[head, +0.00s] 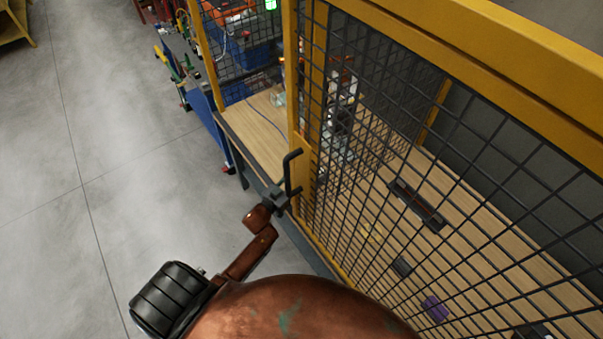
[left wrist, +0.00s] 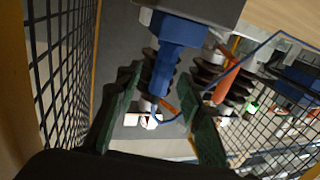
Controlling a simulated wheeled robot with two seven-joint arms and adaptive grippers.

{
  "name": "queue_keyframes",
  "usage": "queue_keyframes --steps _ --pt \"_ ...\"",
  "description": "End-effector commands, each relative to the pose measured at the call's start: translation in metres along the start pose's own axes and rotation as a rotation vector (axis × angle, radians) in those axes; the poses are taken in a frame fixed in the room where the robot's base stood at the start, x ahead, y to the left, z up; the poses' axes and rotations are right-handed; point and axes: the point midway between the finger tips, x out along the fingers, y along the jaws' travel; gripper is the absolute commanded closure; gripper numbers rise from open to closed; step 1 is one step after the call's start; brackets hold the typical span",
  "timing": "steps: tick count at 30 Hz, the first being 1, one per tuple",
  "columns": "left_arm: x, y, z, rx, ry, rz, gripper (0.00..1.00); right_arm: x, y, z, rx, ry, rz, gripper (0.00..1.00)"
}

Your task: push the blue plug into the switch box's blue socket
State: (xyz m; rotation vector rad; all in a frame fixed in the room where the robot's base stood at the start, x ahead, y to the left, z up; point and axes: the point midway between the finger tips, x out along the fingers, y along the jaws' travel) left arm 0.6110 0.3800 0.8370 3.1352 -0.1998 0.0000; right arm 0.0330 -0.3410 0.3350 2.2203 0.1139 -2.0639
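In the left wrist view, a blue plug (left wrist: 177,60) points up at a grey box (left wrist: 215,8). Its upper end meets a blue socket part (left wrist: 222,31) on the box's underside, and how deep it sits cannot be told. A thin blue cable (left wrist: 262,50) loops below the plug and runs off to the upper right. My left gripper (left wrist: 162,72) has its two green fingers apart on either side of the plug, with gaps showing between fingers and plug. I cannot make out the plug, the box or either gripper in the head view. My right gripper is not in view.
A yellow-framed mesh fence (head: 296,70) crosses the head view, with a wooden bench (head: 255,135) at it. Dark ribbed parts (left wrist: 211,75) and an orange part (left wrist: 226,84) lie beyond the fingers in the left wrist view. Grey floor (head: 130,130) at left is clear.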

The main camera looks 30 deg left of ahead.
Motion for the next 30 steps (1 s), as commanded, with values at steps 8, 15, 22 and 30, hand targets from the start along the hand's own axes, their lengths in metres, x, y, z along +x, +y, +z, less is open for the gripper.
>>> queue_keyframes --steps 8,15,22,30 --pt "-0.053 0.0 0.002 0.0 -0.004 -0.001 0.65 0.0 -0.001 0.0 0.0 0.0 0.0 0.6" --pt "-0.096 -0.001 0.001 0.001 -0.002 -0.001 0.65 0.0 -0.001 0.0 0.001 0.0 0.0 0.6" --pt "-0.113 0.0 0.0 0.0 0.001 0.0 0.65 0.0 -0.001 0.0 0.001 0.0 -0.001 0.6" --pt "-0.114 0.0 0.0 0.0 0.001 0.0 0.65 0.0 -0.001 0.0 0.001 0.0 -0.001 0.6"
